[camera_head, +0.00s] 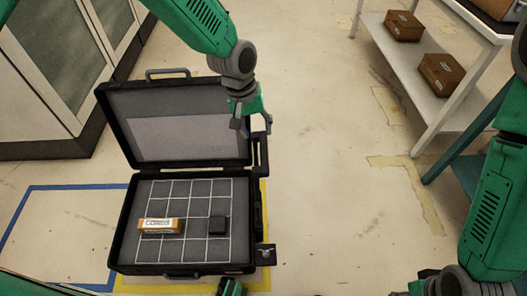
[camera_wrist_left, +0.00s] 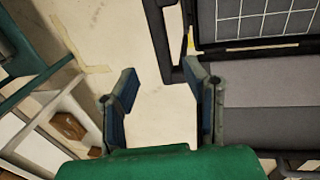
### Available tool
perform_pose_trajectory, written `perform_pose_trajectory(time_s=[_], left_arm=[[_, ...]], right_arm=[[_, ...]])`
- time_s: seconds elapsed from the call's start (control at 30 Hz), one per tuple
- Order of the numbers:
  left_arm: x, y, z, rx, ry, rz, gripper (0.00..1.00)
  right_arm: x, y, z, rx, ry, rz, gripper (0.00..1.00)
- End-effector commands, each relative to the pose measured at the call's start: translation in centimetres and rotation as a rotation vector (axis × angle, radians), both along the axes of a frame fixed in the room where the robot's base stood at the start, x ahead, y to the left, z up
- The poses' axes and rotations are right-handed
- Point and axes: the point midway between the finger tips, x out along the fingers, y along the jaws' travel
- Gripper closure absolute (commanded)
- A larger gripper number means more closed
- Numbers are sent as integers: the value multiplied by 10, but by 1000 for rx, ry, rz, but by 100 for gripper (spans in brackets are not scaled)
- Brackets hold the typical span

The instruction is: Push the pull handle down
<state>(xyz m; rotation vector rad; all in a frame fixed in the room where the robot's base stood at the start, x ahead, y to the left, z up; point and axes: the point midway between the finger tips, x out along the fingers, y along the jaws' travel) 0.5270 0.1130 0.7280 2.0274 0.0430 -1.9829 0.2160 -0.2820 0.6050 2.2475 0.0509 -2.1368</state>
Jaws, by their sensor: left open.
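A black hard case (camera_head: 113,225) stands open on the floor in the head view, its lid (camera_head: 175,95) raised at the back. A dark frame that looks like the pull handle (camera_head: 262,155) runs along the case's right side; in the left wrist view a dark loop (camera_wrist_left: 162,42) shows beyond the fingers. My left gripper (camera_head: 252,122) is open and empty, pointing down over the lid's right edge near the top of that frame. Its two fingers (camera_wrist_left: 162,103) are spread apart, and contact cannot be told. My right gripper (camera_head: 425,285) is partly cut off at the bottom right, its fingers unclear.
A box marked CORDS (camera_head: 160,225) and a small black block (camera_head: 218,226) lie on the case's grid-lined foam. A white shelf (camera_head: 405,85) with brown boxes (camera_head: 441,72) stands at right. Cabinets (camera_head: 50,70) stand at left. The floor between case and shelf is clear.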

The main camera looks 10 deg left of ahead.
Motion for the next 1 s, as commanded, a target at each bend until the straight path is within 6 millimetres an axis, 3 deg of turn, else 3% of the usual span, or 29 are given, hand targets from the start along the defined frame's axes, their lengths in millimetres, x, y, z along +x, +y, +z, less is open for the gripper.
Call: perform_pose_trajectory(time_s=[0.03, 0.2, 0.4, 0.6, 0.87, 0.9, 1.0], left_arm=[[-1, -2, -15, 1, 3, -3, 60], [1, -9, -51, 1, 2, -1, 60], [2, -15, -82, 1, 1, -2, 60], [3, -18, -94, 1, 0, -2, 60], [4, -18, -95, 0, -1, -2, 60], [4, -18, -95, 0, -1, -2, 63], [4, -18, -95, 0, -1, -2, 99]], right_arm=[[0, 0, -5, 0, 0, 0, 60], [0, 0, -13, 0, 0, 0, 60], [0, 0, -20, 0, 0, 0, 60], [0, 0, -22, 0, 0, 0, 60], [0, 0, -22, 0, 0, 0, 60], [0, 0, -22, 0, 0, 0, 60], [0, 0, -22, 0, 0, 0, 60]])
